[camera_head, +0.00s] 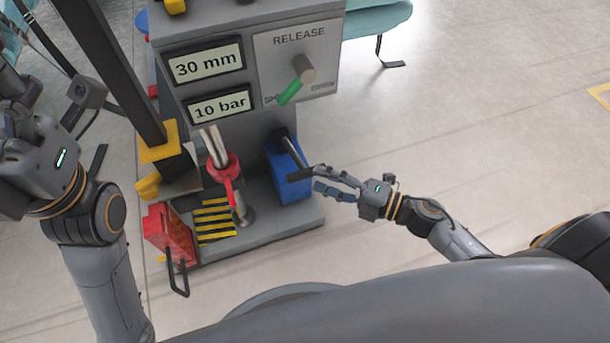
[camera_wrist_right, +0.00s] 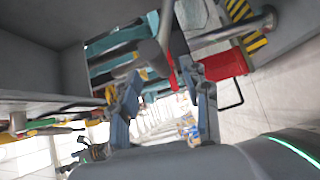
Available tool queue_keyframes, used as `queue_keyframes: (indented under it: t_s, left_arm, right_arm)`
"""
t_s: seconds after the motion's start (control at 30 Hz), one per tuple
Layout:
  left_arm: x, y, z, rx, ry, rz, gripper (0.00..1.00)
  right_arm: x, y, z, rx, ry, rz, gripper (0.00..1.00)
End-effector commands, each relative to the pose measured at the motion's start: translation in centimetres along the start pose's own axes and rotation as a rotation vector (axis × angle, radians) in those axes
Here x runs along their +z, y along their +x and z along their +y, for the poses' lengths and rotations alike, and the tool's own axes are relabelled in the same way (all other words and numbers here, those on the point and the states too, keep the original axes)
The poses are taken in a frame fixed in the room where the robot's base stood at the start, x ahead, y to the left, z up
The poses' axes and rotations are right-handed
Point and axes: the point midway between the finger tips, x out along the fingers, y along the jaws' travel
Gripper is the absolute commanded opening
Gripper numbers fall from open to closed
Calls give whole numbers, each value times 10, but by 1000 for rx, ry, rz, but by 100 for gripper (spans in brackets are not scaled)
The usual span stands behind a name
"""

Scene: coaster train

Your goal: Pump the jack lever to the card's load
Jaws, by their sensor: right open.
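The jack lever (camera_head: 292,152) is a dark bar with a crosswise grip at its end, rising from a blue pump box (camera_head: 287,182) on the grey machine. My right gripper (camera_head: 320,178) is open, its fingers reaching left with the tips close to the lever's grip. I cannot tell whether they touch it. In the right wrist view the two fingers (camera_wrist_right: 165,105) are apart, and a grey rounded part shows beyond them. The upper display (camera_head: 206,64) reads 30 mm and the lower one (camera_head: 219,105) 10 bar. My left gripper is partly cut off at the left edge. No readable card shows.
The release knob (camera_head: 303,68) has its green pointer towards the lower left. A red collar (camera_head: 222,167) on a metal post and a red box with a black handle (camera_head: 170,235) stand left of the pump. A dark column (camera_head: 115,65) rises at left. The floor at right is clear.

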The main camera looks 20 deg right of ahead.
Motion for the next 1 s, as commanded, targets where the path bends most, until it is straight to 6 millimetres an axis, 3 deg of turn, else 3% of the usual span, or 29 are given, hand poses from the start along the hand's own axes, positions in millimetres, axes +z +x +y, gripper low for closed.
queue_keyframes:
  t_s: [0.1,0.3,0.67,0.9,1.0]
  left_arm:
    - [-3,1,1,7,3,22,79]
    - [-5,5,2,14,5,37,79]
    - [-5,7,2,16,5,39,79]
    - [-5,7,2,16,5,39,79]
    - [-5,7,2,16,5,39,79]
  right_arm:
    - [0,24,-1,2,-4,2,47]
    - [0,46,-1,0,-1,2,47]
    - [0,51,0,-1,1,1,47]
    - [0,51,0,-1,1,1,2]
    - [0,51,0,-1,0,1,0]
